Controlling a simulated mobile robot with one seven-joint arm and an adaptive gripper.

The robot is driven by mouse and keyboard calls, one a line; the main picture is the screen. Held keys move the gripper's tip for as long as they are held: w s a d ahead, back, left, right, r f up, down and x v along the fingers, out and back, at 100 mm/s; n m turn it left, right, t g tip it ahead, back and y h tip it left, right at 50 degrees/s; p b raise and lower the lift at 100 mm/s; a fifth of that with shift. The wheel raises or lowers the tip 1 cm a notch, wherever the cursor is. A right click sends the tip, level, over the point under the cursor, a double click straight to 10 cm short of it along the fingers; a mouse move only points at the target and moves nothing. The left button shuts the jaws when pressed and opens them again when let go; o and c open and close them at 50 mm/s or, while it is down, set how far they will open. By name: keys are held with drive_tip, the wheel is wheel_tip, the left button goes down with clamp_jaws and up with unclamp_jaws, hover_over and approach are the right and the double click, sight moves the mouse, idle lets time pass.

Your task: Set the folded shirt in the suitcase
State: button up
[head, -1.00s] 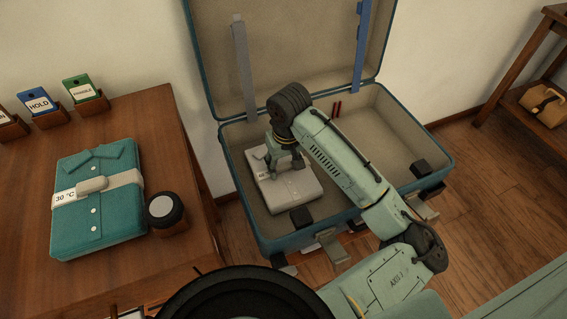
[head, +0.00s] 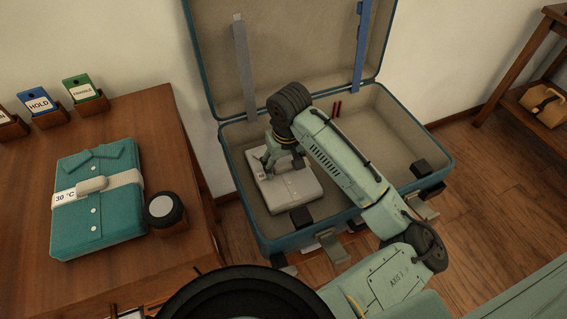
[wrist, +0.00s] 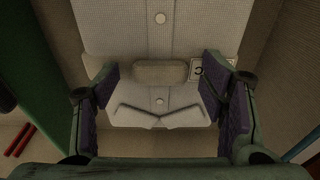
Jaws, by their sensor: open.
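A pale grey folded shirt (head: 294,192) with a collar, buttons and a band lies flat in the left part of the open teal suitcase (head: 268,236). My gripper (head: 283,168) is open right over this shirt. In the wrist view the spread fingers (wrist: 160,85) stand either side of the raised tab (wrist: 159,73) on the band, with gaps on both sides. The shirt's collar (wrist: 160,116) faces my wrist, and a finger partly covers the band's label. A teal folded shirt (head: 118,213), banded and labelled 30 °C, lies on the wooden table.
The suitcase lid (head: 300,45) stands open against the wall, with a grey strap (head: 244,65) and a blue strap (head: 361,45). A dark round jar (head: 166,211) and tag holders (head: 88,103) stand on the table (head: 160,120).

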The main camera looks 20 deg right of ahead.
sight(286, 175)
wheel_tip(286, 175, up, 12)
drive_tip(key=s, duration=0.1)
drive_tip(key=shift+s+p, duration=0.25)
drive_tip(key=shift+p, duration=0.1)
drive_tip(key=shift+d, duration=0.15)
